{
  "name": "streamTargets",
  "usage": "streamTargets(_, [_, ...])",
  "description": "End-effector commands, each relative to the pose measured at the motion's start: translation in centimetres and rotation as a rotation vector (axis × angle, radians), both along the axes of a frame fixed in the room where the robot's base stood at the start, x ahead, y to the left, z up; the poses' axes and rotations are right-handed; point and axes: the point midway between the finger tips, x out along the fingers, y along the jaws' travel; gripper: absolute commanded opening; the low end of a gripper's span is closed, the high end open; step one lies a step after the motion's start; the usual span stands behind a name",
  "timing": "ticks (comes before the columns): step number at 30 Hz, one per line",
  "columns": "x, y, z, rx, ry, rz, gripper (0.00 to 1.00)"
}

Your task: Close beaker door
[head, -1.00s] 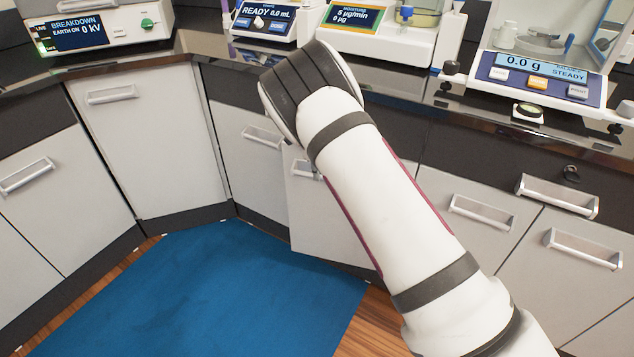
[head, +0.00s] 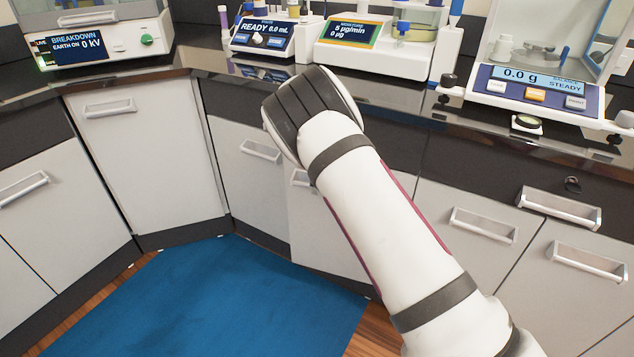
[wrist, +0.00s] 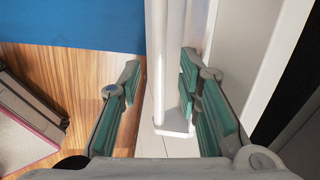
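A light grey cabinet door (head: 325,235) under the counter, partly behind my arm in the head view, seems to stand slightly out from its neighbours. I cannot tell for certain that it is the beaker door. Part of its handle (head: 301,179) shows beside my arm. In the wrist view, a pale handle bar (wrist: 157,60) runs between the two teal-padded fingers of my gripper (wrist: 160,75). The fingers are spread, with a clear gap on the left of the bar. The right finger is close to the bar; contact is unclear. My gripper is hidden in the head view.
Closed-looking cabinet doors (head: 150,160) and drawers with bar handles line the counter. A breakdown tester (head: 100,40), a moisture instrument (head: 385,45) and a balance (head: 535,95) stand on the dark countertop (head: 400,95). A blue mat (head: 220,300) covers clear floor.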

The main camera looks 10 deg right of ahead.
Motion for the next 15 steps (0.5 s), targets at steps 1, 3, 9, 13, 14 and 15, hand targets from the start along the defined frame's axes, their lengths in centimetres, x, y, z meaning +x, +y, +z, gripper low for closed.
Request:
streamTargets(1, [0.0,0.0,0.0,0.0,0.0,0.0,0.31])
streamTargets(3, [0.0,0.0,0.0,0.001,0.0,0.0,0.31])
streamTargets(9, [-0.2,0.2,1.4,0.001,-0.003,0.0,0.31])
streamTargets(13, [-0.6,0.4,3.7,0.003,-0.003,0.002,0.31])
streamTargets(14, [-0.7,0.5,4.3,0.002,-0.004,0.002,0.31])
streamTargets(15, [-0.8,0.5,5.2,0.002,-0.005,0.002,0.31])
